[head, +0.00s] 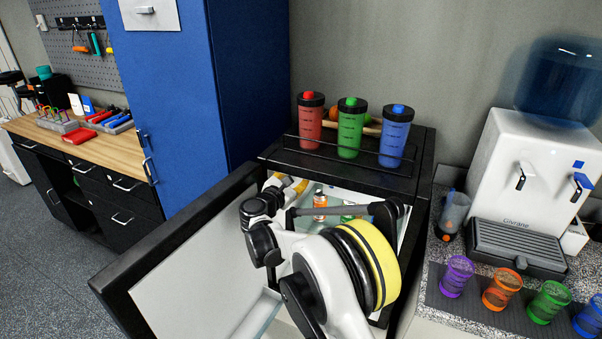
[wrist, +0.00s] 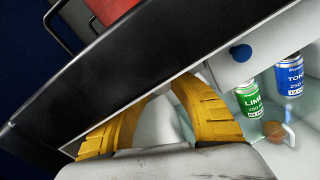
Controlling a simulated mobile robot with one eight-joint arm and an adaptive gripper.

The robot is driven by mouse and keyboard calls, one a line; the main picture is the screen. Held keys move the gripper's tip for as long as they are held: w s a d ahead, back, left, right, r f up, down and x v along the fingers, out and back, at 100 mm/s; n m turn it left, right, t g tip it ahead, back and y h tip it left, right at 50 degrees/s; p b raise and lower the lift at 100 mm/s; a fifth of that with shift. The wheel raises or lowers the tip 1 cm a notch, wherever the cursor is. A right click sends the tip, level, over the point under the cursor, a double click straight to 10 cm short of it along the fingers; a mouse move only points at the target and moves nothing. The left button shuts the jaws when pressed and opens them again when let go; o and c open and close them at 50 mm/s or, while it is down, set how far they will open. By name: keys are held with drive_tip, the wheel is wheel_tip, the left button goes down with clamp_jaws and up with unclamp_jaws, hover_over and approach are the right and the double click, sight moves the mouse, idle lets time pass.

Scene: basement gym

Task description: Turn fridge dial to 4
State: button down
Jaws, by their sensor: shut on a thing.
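The black-framed fridge (head: 415,215) stands with its door (head: 160,262) open to the left. My gripper (head: 285,184) reaches in under the fridge's top front edge at the upper left of the opening. In the wrist view, the yellow fingers of my gripper (wrist: 162,92) close together near the black frame (wrist: 150,62). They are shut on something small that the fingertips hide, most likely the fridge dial. Its number marks cannot be read. A round blue spot (wrist: 240,53) shows on the white inner panel to the right of the fingers.
Inside the fridge, a green can (wrist: 250,101) and a blue can (wrist: 290,76) stand on a glass shelf (wrist: 262,146). Red (head: 310,122), green (head: 351,128) and blue (head: 396,136) bottles stand on top. A blue cabinet (head: 215,80) is behind the door; a water dispenser (head: 530,165) is at right.

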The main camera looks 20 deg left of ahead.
idle(0.4)
drive_tip(key=c, duration=1.1)
unclamp_jaws()
drive_tip(key=s, duration=0.4)
drive_tip(key=s+a, duration=0.1)
drive_tip(key=s, duration=0.7)
drive_tip(key=shift+a+r, duration=0.3)
drive_tip(key=shift+a, duration=0.1)
